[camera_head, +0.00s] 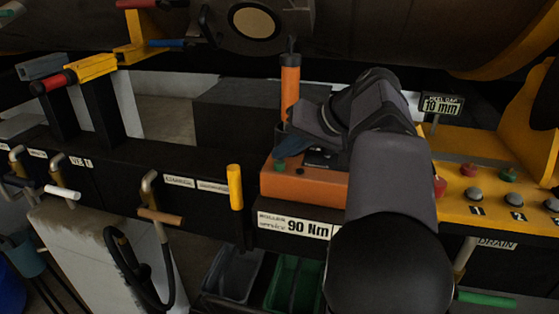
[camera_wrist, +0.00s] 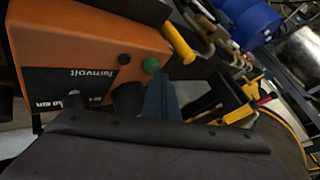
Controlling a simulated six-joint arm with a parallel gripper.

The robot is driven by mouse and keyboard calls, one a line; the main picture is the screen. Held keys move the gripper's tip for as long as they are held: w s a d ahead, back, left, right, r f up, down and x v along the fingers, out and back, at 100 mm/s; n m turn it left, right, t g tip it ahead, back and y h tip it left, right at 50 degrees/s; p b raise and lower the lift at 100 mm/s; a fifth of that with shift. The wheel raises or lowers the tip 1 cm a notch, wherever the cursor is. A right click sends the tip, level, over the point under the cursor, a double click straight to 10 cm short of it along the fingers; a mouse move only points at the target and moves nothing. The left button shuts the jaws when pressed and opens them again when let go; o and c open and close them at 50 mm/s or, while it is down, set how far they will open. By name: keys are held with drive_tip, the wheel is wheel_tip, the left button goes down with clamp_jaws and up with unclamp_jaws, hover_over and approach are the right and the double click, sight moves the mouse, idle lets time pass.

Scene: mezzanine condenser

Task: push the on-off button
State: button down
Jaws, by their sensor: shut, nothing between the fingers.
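An orange box (camera_head: 318,187) sits on the dark bench, with a green button (camera_head: 279,165) at its left end. In the wrist view the orange box (camera_wrist: 90,35) shows a black label and the green button (camera_wrist: 151,65) near its edge. My gripper (camera_head: 283,150) is shut and empty, reaching over the box from the right. Its blue-grey fingers (camera_wrist: 161,88) point at the green button, with their tips very close to it; I cannot tell whether they touch. No on-off wording is readable on the button.
An orange cylinder (camera_head: 290,82) stands behind the box. A yellow handle (camera_head: 235,187) rises left of it. To the right, a yellow panel (camera_head: 455,210) carries red, green and grey knobs. A "90 Nm" sign (camera_head: 295,225) is on the bench front. Grey and green bins are below.

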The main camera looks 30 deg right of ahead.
sight(283, 169)
idle(0.3)
drive_tip(key=shift+r+p, duration=0.8)
drive_tip(key=shift+r, duration=0.15)
drive_tip(key=shift+r, duration=0.15)
wheel_tip(283, 169, up, 6)
drive_tip(key=p, duration=0.4)
drive_tip(key=shift+p, duration=0.4)
drive_tip(key=shift+f, duration=0.25)
drive_tip(key=s+a+f+n+g+h+p, duration=0.1)
drive_tip(key=s+a+f+g+p, duration=0.15)
drive_tip(key=s+a+f, duration=0.55)
drive_tip(key=s+a+f+n+g+p, duration=0.15)
drive_tip(key=a+f+g, duration=0.4)
drive_tip(key=f, duration=0.75)
drive_tip(key=s+a+f+n+h+p, duration=0.1)
drive_tip(key=s+a+f, duration=0.1)
drive_tip(key=s, duration=0.3)
drive_tip(key=s+a+f+n+h+p, duration=0.1)
drive_tip(key=s+f, duration=0.3)
drive_tip(key=shift+s+a+g, duration=0.3)
drive_tip(key=shift+s+a, duration=0.05)
drive_tip(key=shift+a, duration=0.05)
